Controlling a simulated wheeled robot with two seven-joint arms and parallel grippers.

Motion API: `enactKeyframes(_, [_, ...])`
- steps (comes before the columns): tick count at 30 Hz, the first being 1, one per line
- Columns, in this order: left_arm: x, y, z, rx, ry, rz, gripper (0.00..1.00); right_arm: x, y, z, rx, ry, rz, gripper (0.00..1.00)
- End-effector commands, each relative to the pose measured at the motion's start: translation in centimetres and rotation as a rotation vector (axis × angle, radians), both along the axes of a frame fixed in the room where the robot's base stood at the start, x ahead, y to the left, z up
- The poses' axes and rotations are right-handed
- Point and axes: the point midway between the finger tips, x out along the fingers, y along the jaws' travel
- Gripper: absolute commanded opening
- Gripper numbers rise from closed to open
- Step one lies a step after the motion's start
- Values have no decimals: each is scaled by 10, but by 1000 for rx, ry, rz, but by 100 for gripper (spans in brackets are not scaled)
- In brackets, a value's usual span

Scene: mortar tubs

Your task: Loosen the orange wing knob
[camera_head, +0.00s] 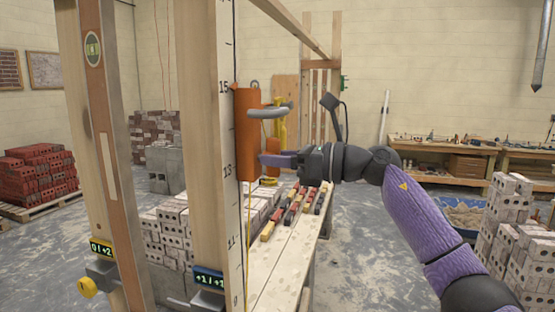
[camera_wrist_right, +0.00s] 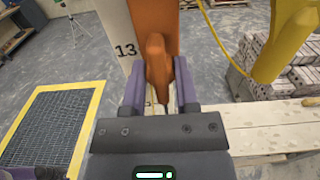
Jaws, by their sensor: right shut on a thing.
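The orange wing knob (camera_wrist_right: 156,62) sticks out from an orange sliding block (camera_head: 247,125) on a white graduated pole (camera_head: 226,60) in the head view. The block sits between the 13 and 15 marks. My right gripper (camera_head: 266,160) reaches in from the right at the block's lower part. In the right wrist view its two purple fingers (camera_wrist_right: 157,84) stand on either side of the knob, shut on it. My left gripper is not in view.
A plank bench with bricks (camera_head: 290,215) runs below the gripper. A grey hooked piece (camera_head: 270,112) sticks out of the block above the gripper, near a yellow part (camera_head: 280,125). A wooden post with a level (camera_head: 93,50) stands left. Brick stacks (camera_head: 510,220) stand right.

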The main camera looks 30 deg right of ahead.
Motion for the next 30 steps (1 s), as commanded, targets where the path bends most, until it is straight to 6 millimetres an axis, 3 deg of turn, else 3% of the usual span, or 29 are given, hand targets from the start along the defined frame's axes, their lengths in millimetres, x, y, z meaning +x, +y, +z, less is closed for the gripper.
enactKeyframes(10, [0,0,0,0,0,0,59,0,0,1,0,-3,-1,0])
enactKeyframes(11, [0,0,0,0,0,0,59,0,0,1,0,-3,-1,42])
enactKeyframes(15, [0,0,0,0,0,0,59,0,0,1,-1,-2,-1,71])
enactKeyframes(25, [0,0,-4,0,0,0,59,-3,-4,-1,-1,-2,-2,73])
enactKeyframes(30, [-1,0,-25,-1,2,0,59,-33,-30,-6,-4,0,-6,73])
